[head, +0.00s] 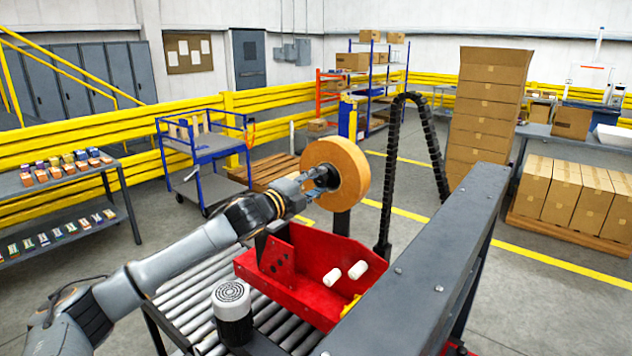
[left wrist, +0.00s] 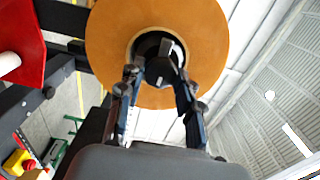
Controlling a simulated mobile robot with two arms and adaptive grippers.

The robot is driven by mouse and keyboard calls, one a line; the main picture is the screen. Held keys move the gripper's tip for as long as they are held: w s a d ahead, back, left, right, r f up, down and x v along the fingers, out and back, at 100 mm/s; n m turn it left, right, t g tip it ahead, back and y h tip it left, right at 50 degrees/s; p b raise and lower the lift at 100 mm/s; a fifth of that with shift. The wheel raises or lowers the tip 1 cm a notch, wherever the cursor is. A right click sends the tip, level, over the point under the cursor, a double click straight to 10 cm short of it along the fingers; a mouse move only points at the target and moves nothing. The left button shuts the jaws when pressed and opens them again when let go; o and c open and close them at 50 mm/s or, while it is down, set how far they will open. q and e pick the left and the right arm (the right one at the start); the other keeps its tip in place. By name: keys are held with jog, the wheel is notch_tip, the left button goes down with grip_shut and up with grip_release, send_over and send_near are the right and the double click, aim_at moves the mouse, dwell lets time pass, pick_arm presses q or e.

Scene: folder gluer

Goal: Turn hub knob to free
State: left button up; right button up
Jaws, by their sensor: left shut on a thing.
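A large tan tape roll (head: 350,170) stands upright on a hub above the red machine part. It also fills the upper middle of the left wrist view (left wrist: 110,55). The dark hub knob (left wrist: 165,68) sits at the roll's centre, between my left gripper's fingers. My left gripper (head: 322,177) is at the roll's near face, shut on the hub knob. In the head view the knob is mostly hidden by the gripper. Which way the knob is turned cannot be told. My right gripper is in neither view.
The red housing (head: 290,300) with white rollers (head: 345,275) lies below the roll. A long dark beam (head: 430,265) runs along the right. A black cable chain (head: 386,165) arches behind the roll. A roller conveyor (head: 185,300) lies under my left arm.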

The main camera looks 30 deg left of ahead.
pick_arm(q)
jog(key=shift+f, duration=0.1)
jog(key=o, duration=1.1)
jog(key=shift+s+a, duration=0.1)
jog(key=shift+s, duration=0.45)
jog(key=shift+s+a, duration=0.15)
jog(key=shift+s, duration=2.55)
jog(key=shift+s+a, duration=0.15)
jog(key=shift+s, duration=2.55)
